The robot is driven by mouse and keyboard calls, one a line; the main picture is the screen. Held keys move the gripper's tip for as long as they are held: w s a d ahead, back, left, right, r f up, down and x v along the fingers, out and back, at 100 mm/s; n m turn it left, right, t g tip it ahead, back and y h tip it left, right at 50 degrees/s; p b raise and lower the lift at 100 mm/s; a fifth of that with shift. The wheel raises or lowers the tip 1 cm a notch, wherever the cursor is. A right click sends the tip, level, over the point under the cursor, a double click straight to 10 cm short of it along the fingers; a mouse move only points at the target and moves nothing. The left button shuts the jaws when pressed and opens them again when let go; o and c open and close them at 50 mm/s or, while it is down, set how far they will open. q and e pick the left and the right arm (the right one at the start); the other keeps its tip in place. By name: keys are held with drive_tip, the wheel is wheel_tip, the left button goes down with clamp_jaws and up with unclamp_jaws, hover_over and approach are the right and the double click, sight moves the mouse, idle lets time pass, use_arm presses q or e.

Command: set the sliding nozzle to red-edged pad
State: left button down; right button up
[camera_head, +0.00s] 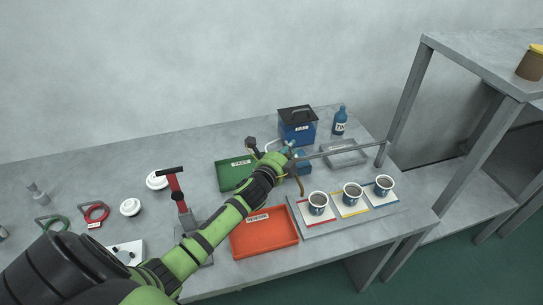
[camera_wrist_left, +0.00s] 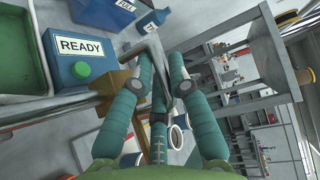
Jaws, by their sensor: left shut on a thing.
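My left gripper (camera_head: 287,156) reaches over the table to the left end of a thin grey rail (camera_head: 345,150). Its fingers (camera_wrist_left: 165,75) are shut on a grey part between them in the wrist view, apparently the sliding nozzle (camera_wrist_left: 158,58), mostly hidden by the gripper in the head view. The red-edged pad (camera_head: 322,219) is the leftmost of three pads, right of and nearer than the gripper. A cup with dark contents (camera_head: 318,201) stands on it. The yellow-edged pad (camera_head: 350,212) and blue-edged pad (camera_head: 381,201) each carry a similar cup. My right gripper does not show.
A blue box labelled READY (camera_wrist_left: 82,60) is close beside the fingers. A green tray (camera_head: 232,176), orange tray (camera_head: 264,240), dark-lidded blue bin (camera_head: 297,130) and blue bottle (camera_head: 340,122) surround the area. A red-handled lever (camera_head: 176,187) stands left of my arm.

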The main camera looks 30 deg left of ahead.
use_arm(q)
drive_tip(key=w+d, duration=0.1)
drive_tip(key=w, duration=0.1)
drive_tip(key=w+d+b, duration=0.1)
drive_tip(key=w+d, duration=0.1)
drive_tip(key=shift+w+d, duration=0.1)
drive_tip(key=shift+d, duration=0.2)
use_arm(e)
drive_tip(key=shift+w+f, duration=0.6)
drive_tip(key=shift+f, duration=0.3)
use_arm(q)
drive_tip(key=c, duration=1.2)
unclamp_jaws()
drive_tip(key=shift+o, duration=0.2)
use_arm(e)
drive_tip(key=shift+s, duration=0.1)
use_arm(q)
drive_tip(key=s+d+r, duration=0.1)
drive_tip(key=s, duration=1.1)
drive_tip(key=shift+r, duration=0.35)
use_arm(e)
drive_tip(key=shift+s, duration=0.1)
